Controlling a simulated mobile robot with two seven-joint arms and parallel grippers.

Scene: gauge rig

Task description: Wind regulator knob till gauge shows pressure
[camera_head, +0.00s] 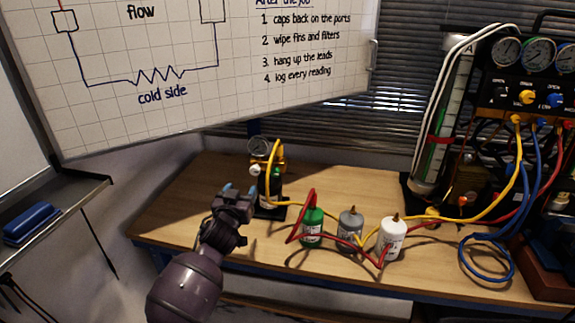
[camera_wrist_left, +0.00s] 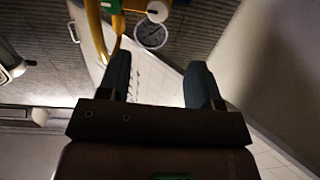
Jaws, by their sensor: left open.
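A pale round knob (camera_head: 256,169) sits just below the gauge; a white knob shows beside the dial in the left wrist view (camera_wrist_left: 158,11). I cannot tell for sure that it is the regulator knob. My left gripper (camera_head: 237,190) is open and empty, in front of the rig and left of it. Its two fingers (camera_wrist_left: 162,82) point toward the gauge, apart from it. My right gripper is not in view.
Green (camera_head: 312,226), grey (camera_head: 350,228) and white (camera_head: 392,240) bottles stand right of the rig, with red and yellow hoses looping around them. A manifold with several gauges (camera_head: 538,52) stands at the right. A whiteboard (camera_head: 200,60) hangs behind. The bench's left end (camera_head: 175,215) is clear.

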